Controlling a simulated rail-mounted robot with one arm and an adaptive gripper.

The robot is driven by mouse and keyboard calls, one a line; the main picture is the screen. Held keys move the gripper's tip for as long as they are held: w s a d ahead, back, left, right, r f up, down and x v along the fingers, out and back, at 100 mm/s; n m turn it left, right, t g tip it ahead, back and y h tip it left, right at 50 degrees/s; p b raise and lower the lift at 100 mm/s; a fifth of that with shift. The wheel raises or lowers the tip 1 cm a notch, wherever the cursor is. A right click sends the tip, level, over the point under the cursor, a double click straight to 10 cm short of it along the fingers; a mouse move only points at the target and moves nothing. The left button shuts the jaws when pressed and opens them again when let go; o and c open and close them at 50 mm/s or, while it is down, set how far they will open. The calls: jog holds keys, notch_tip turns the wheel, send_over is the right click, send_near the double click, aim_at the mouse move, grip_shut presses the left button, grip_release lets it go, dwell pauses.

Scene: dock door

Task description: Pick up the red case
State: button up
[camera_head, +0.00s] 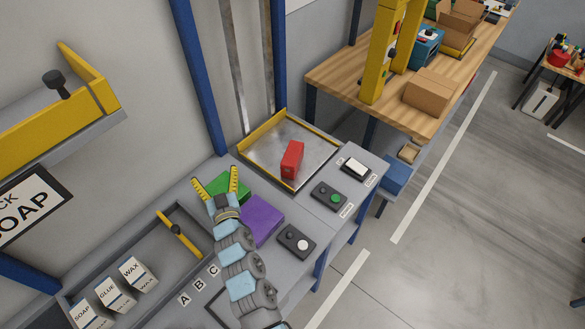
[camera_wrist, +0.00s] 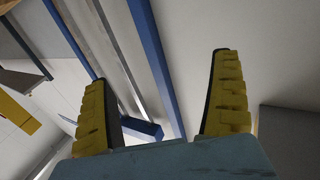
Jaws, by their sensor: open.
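The red case (camera_head: 292,159) stands on a metal tray (camera_head: 262,149) with yellow edges at the back of the grey bench, in the head view. My gripper (camera_head: 215,181) is to the left of the tray, over the green block, with its two yellow fingers spread apart and nothing between them. It is clearly apart from the red case. In the wrist view the open fingers (camera_wrist: 160,100) point towards the wall and blue posts. The red case does not show in the wrist view.
A green block (camera_head: 239,184) and a purple block (camera_head: 262,222) lie by my arm. Button boxes (camera_head: 328,195) stand right of them. A grey trough (camera_head: 183,271) holds white boxes at lower left. A blue post (camera_head: 198,75) rises behind the bench. A wooden table (camera_head: 340,72) stands beyond.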

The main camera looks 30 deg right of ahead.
jog(key=w+d+f+m+g+h+b, duration=0.25)
jog(key=d+f+g+h+b, duration=0.2)
jog(key=d+f, duration=0.35)
jog(key=m+g+h+b, duration=0.3)
jog(key=m+g+b, duration=0.2)
jog(key=m, duration=0.1)
send_near(292, 153)
jog(key=shift+f, duration=0.5)
jog(key=shift+n+x, duration=0.25)
jog(key=shift+x, duration=0.7)
jog(key=shift+r+b+x, duration=0.1)
jog(key=shift+b+x, duration=0.3)
jog(key=shift+x, duration=0.7)
jog(key=shift+r+b+x, duration=0.15)
jog(key=shift+b+x, duration=0.25)
jog(key=shift+x, duration=0.7)
jog(key=shift+b+x, duration=1.2)
jog(key=shift+x, duration=0.7)
jog(key=shift+d+r, duration=0.1)
jog(key=shift+r, duration=0.05)
jog(key=shift+t, duration=0.25)
jog(key=c, duration=1.3)
jog(key=shift+c, duration=0.3)
